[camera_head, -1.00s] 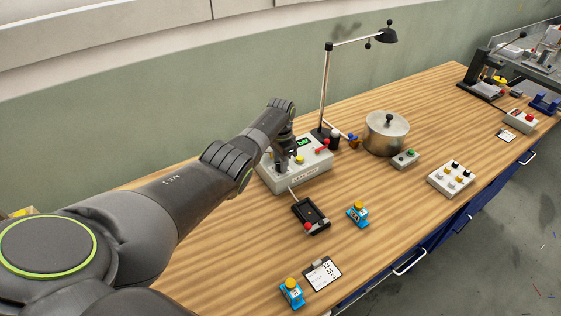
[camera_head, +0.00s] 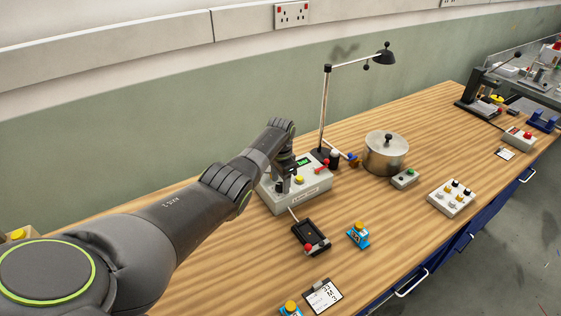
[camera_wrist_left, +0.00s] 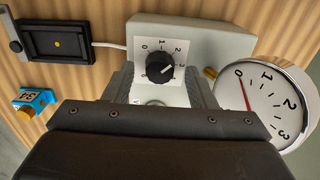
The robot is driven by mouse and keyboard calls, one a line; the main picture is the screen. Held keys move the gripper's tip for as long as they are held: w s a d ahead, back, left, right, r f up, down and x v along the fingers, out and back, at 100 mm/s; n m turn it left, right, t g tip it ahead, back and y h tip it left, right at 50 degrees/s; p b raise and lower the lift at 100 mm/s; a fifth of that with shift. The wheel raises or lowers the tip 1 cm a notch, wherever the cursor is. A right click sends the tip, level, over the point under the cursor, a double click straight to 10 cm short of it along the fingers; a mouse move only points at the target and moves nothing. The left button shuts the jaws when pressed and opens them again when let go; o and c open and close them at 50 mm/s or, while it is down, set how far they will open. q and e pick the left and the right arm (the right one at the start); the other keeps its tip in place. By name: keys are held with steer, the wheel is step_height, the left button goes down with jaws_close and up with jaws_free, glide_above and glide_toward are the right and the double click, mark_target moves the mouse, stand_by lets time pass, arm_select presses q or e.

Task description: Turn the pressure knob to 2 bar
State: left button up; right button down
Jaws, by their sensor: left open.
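The pressure knob (camera_wrist_left: 160,67) is black with a white pointer line, on a printed number scale on a pale control box (camera_wrist_left: 215,40) in the left wrist view. Its line points right and slightly up in that picture. The round white gauge (camera_wrist_left: 268,98) beside the box has its red needle at 0. My left gripper (camera_wrist_left: 160,82) is open, its fingers on either side of the knob's near part; I cannot tell whether they touch it. In the head view my left gripper (camera_head: 283,184) is over the left part of the control box (camera_head: 305,193), hiding the knob. My right gripper is not in view.
A black tray device (camera_head: 311,236) and a blue-yellow block (camera_head: 358,235) stand in front of the box. A lamp (camera_head: 324,110) and a metal pot (camera_head: 386,155) stand behind and to the right.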

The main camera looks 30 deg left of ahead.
mark_target(280, 184)
arm_select(q)
step_height(280, 184, up, 6)
steer(key=shift+f, duration=0.25)
step_height(280, 184, up, 11)
steer(key=b, duration=0.2)
steer(key=shift+r, duration=0.2)
steer(key=shift+f, duration=0.1)
